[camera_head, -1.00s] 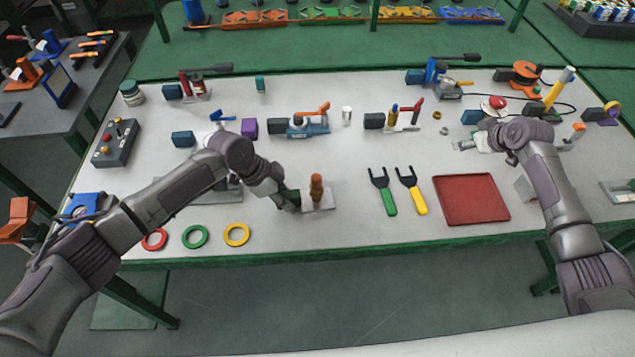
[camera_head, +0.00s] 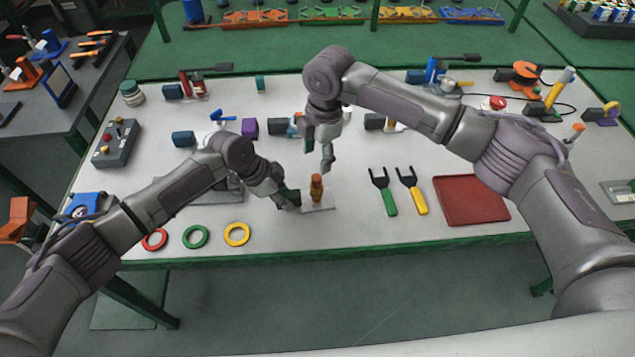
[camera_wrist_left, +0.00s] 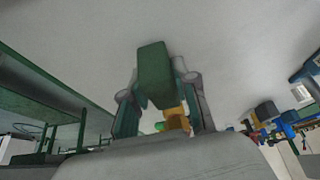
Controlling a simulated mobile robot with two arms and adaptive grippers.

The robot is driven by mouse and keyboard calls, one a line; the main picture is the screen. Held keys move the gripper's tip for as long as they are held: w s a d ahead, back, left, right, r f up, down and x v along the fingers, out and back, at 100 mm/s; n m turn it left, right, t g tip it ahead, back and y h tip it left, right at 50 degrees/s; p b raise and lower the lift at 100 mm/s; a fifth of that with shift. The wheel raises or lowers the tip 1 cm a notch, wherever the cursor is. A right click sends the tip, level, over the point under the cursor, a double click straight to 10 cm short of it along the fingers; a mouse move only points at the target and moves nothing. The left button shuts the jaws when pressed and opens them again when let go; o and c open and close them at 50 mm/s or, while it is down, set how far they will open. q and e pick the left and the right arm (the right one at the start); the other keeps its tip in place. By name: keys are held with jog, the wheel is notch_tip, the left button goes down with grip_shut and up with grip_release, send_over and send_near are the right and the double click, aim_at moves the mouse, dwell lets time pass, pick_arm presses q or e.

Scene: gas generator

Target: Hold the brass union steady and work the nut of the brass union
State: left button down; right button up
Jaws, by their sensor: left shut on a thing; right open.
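The brass union (camera_head: 316,188), an upright orange-brown fitting, stands on a light base plate (camera_head: 322,207) near the front middle of the table. My left gripper (camera_head: 293,198) comes in low from the left and is shut on the union's lower part. The left wrist view shows brass (camera_wrist_left: 177,116) by the green finger pads; the exact contact is partly hidden. My right gripper (camera_head: 319,158) is open and empty, pointing down just above and behind the union, apart from it. The nut is too small to make out clearly.
Green (camera_head: 384,190) and yellow (camera_head: 412,190) fork tools and a red tray (camera_head: 472,200) lie to the right. Red (camera_head: 155,239), green (camera_head: 195,236) and yellow (camera_head: 237,234) rings lie at the front left. Several valve fittings stand behind my right gripper.

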aim_at(317, 177)
jog(key=shift+s+a+r+n+h, duration=0.1)
jog(key=shift+s+n+h, duration=0.5)
jog(key=shift+s+n, duration=0.1)
jog(key=shift+f, duration=4.45)
jog(key=c, duration=1)
jog(key=shift+o, duration=0.2)
